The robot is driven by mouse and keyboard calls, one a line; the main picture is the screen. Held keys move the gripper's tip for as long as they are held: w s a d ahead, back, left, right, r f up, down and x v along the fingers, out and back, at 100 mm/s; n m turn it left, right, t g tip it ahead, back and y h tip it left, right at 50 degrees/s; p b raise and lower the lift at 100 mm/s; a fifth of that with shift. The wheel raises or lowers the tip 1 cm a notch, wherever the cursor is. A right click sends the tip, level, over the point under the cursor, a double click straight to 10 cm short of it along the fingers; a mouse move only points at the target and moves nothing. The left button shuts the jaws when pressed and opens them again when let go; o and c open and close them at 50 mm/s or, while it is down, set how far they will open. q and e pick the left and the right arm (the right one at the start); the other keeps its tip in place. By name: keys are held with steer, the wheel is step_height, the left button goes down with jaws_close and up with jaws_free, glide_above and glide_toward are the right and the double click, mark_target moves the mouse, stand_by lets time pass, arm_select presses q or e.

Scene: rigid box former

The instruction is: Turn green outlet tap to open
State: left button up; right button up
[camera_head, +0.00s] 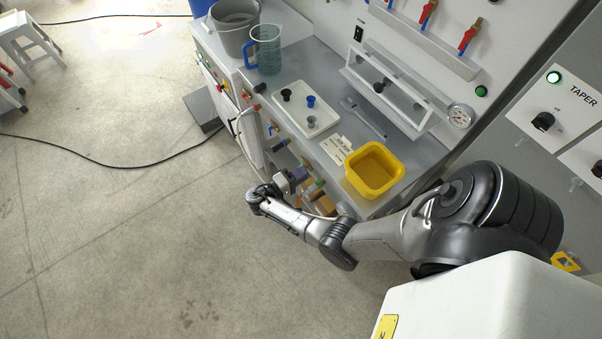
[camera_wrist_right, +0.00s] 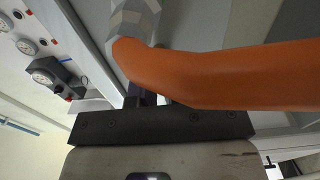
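A small green tap handle (camera_head: 316,187) shows among the coloured taps low on the bench front in the head view, partly behind my right arm. My right gripper (camera_head: 284,183) is at this group of taps, close to the green one; contact is too small to make out. In the right wrist view an orange lever handle (camera_wrist_right: 215,76) on a grey hex fitting (camera_wrist_right: 134,20) crosses close in front of my right gripper (camera_wrist_right: 148,99). The lever hides much of the dark fingers, so their opening cannot be judged. No green handle shows there. My left gripper is out of view.
On the bench stand a yellow tub (camera_head: 374,170), a white tray (camera_head: 306,112) with small knobs, a jug (camera_head: 266,50) and a grey bucket (camera_head: 236,27). A cable (camera_head: 110,166) lies on the floor. The floor left of the bench is mostly clear.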

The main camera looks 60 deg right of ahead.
steer(key=o, duration=0.4)
steer(key=shift+o, duration=0.2)
steer(key=b+v, duration=0.2)
steer(key=v, duration=1.2)
steer(key=shift+b, duration=0.35)
steer(key=shift+s+d, duration=0.1)
